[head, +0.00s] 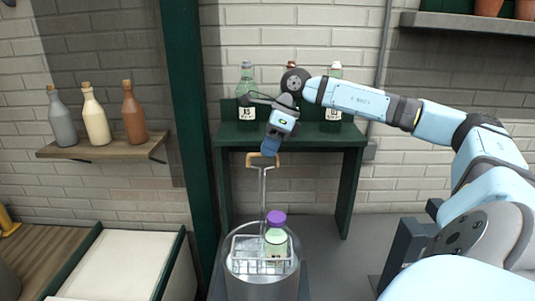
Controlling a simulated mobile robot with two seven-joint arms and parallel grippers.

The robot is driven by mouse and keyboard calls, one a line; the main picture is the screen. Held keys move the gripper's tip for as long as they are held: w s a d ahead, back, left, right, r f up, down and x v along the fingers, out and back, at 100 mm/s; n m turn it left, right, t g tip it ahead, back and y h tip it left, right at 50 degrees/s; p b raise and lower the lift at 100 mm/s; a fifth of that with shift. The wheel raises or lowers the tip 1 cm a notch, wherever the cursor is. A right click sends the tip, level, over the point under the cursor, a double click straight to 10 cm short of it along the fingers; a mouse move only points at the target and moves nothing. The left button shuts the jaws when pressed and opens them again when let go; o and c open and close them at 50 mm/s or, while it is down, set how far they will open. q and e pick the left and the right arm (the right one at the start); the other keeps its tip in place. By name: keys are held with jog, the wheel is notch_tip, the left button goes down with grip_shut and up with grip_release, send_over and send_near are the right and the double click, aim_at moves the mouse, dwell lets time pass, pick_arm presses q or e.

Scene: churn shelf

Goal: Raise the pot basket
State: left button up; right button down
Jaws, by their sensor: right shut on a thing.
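A tall metal pot (262,289) stands at the lower middle. A wire basket (240,244) sits at the pot's mouth, with a tall metal handle rod (262,195) that ends in a wooden grip (252,160). A bottle with a purple cap (275,238) and pale green contents stands upright in the basket. My right gripper (269,153) is shut on the wooden grip from above, and its fingers hide part of it. My left gripper does not show.
A dark green shelf (290,134) behind my right arm holds bottles with labels (333,104). A wooden wall shelf (105,147) with three bottles is at the left. A green-edged tray (120,262) lies at the lower left. Floor right of the pot is open.

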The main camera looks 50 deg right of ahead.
jog(key=c, duration=1.2)
grip_release()
jog(key=shift+f, duration=0.15)
jog(key=shift+o, duration=0.2)
jog(key=v, duration=1.4)
jog(key=shift+f, duration=0.1)
